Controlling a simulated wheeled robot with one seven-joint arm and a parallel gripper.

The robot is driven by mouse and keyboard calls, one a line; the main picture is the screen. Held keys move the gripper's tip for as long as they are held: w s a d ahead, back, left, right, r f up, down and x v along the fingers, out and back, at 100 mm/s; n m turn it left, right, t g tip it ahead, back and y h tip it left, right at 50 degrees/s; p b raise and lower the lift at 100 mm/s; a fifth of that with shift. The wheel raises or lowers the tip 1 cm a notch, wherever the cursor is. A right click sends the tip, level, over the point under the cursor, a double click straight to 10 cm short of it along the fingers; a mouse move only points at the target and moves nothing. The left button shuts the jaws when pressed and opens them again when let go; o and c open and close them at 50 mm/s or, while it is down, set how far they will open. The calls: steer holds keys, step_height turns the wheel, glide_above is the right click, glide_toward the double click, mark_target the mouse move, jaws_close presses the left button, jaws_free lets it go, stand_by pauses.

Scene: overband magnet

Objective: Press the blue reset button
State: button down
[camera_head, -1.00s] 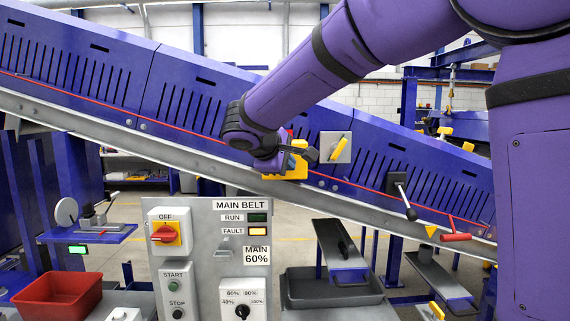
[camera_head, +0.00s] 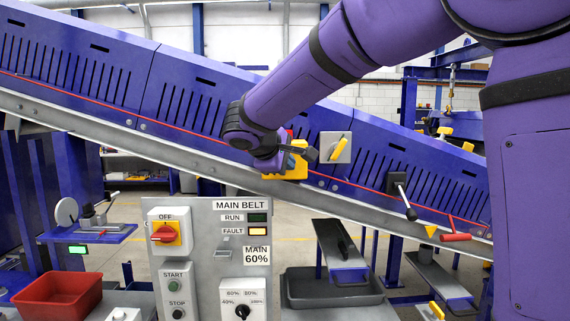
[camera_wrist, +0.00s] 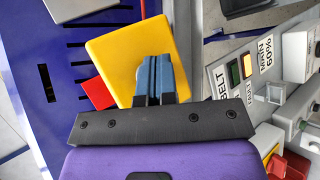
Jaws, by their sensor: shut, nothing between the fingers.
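My gripper (camera_wrist: 153,73) is shut and empty in the wrist view. Its blue-grey fingertips are together in front of the face of a yellow box (camera_wrist: 112,52), towards its right side. I cannot tell whether they touch it. No blue reset button can be made out; the fingers hide part of the box face. In the head view the yellow box (camera_head: 297,171) sits on the side of the blue conveyor, partly covered by my dark wrist. My fingertips are hidden there. A red part (camera_wrist: 98,93) shows beside the box in the wrist view.
The sloping blue conveyor (camera_head: 185,100) crosses behind my arm. A grey plate with a yellow handle (camera_head: 338,148) is right of the box. A black-knobbed lever (camera_head: 403,198) and red handle (camera_head: 456,237) are farther right. The control panel (camera_head: 205,272), with a lit FAULT lamp (camera_head: 258,231), stands below.

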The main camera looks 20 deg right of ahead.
steer(key=shift+w+d, duration=0.1)
steer(key=shift+w, duration=0.05)
stand_by(0.6)
steer(key=shift+s+a, duration=0.3)
steer(key=shift+s, duration=0.6)
steer(key=s, duration=0.1)
steer(key=s+a, duration=0.1)
steer(key=s, duration=0.2)
steer(key=shift+s+a, duration=0.25)
steer(key=shift+s, duration=0.1)
stand_by(0.5)
